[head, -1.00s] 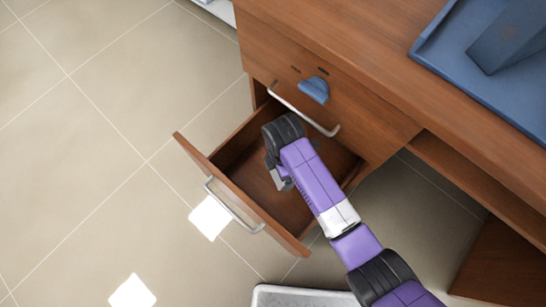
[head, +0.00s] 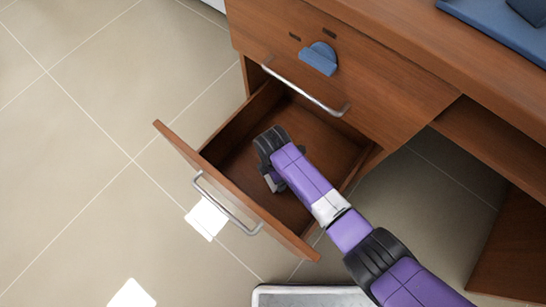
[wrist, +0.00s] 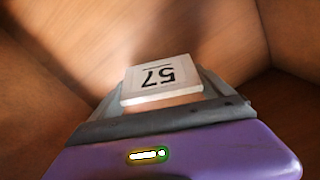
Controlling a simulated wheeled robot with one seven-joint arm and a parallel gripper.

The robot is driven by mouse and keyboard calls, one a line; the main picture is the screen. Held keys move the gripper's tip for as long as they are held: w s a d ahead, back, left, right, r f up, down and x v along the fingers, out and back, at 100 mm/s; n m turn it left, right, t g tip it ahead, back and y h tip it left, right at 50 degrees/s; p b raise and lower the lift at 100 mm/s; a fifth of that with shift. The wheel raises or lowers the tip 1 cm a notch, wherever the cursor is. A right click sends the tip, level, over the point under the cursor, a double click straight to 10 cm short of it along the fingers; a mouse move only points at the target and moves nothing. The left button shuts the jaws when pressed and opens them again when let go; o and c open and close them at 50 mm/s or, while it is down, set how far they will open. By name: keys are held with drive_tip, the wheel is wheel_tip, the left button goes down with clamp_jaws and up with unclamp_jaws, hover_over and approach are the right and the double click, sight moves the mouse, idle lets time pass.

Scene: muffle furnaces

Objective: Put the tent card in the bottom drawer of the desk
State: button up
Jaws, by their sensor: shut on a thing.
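The bottom drawer (head: 225,150) of the desk (head: 390,95) is pulled open, and its wooden inside is visible. My gripper (head: 274,184) reaches down into the drawer, over its floor. In the wrist view my gripper (wrist: 162,90) is shut on the tent card (wrist: 160,80), a small white piece marked 57, which appears upside down there. The drawer floor (wrist: 190,30) and walls surround the card in that view. The head view hides the card behind my gripper. I cannot tell whether the card touches the drawer floor.
A closed drawer with a handle (head: 306,88) and a blue knob-like piece (head: 320,58) is above the open one. A blue tray (head: 500,25) lies on the desktop. A pale-rimmed object (head: 310,296) stands on the floor below.

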drive_tip(key=shift+f+b, duration=1.3)
drive_tip(key=shift+f, duration=0.9)
drive_tip(key=shift+f, duration=0.15)
drive_tip(key=o, duration=1.2)
drive_tip(key=shift+o, duration=0.2)
wheel_tip(320, 180, up, 12)
drive_tip(key=p, duration=0.7)
drive_tip(key=shift+r+p, duration=0.2)
drive_tip(key=shift+p, duration=0.2)
